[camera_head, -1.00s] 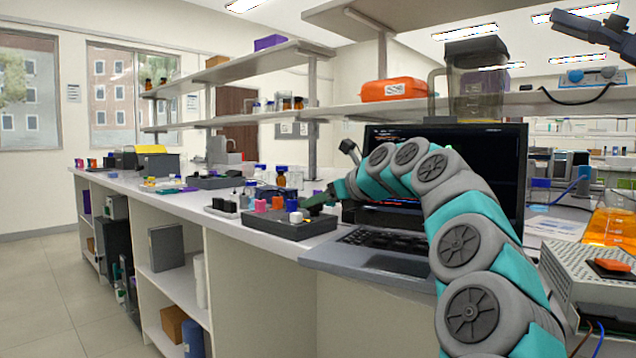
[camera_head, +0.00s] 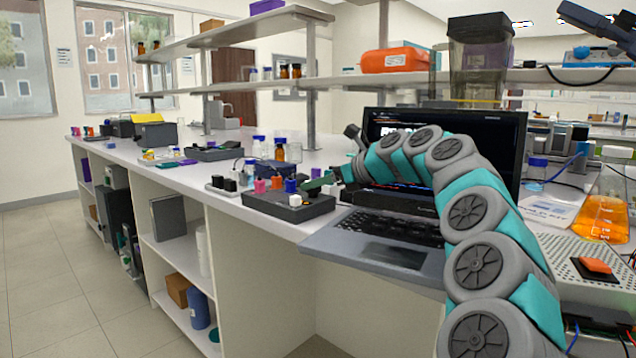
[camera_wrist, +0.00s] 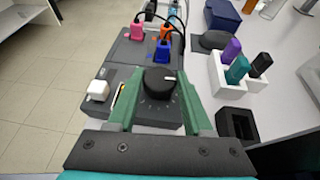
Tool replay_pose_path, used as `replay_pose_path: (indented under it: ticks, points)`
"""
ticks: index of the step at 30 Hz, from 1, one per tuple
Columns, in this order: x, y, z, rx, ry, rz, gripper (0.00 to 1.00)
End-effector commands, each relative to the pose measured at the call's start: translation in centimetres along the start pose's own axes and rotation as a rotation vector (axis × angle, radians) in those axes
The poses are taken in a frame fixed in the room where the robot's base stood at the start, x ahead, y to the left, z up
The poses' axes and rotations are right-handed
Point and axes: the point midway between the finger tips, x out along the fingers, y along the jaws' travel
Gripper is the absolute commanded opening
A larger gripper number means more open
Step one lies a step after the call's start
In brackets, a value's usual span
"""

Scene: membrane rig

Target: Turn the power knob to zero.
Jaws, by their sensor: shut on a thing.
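In the wrist view, a round black knob (camera_wrist: 158,79) with a white pointer mark sits on a dark grey control box (camera_wrist: 118,76). The mark lies on the knob's right side, and small dial marks ring the knob. My gripper's (camera_wrist: 159,92) green fingers stand on either side of the knob and are shut on it. In the head view, my gripper (camera_head: 319,184) is at the right end of the dark box (camera_head: 300,213) on the bench. The knob is hidden or too small to make out there.
A white block-shaped switch (camera_wrist: 97,90) is left of the knob. Blue (camera_wrist: 163,51), orange and pink plugs with cables stand beyond it. A white holder (camera_wrist: 238,84) with coloured pieces is to the right. An open laptop (camera_head: 385,245) stands beside the box.

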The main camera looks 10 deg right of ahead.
Motion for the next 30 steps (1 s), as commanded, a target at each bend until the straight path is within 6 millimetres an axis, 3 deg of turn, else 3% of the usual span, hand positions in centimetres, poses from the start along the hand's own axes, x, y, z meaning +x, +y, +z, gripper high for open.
replay_pose_path:
  ticks: [1,2,9,20,30]
  points:
    - [0.1,0.1,-0.1,0.000,0.002,0.002,0.00]
    - [0.1,0.1,-0.1,0.000,0.002,0.002,0.53]
    - [0.1,0.0,-0.1,0.000,0.001,0.001,0.80]
    - [-0.4,0.0,0.0,0.000,0.000,-0.001,0.80]
    - [-4.9,-0.1,0.0,0.000,-0.003,-0.005,0.80]
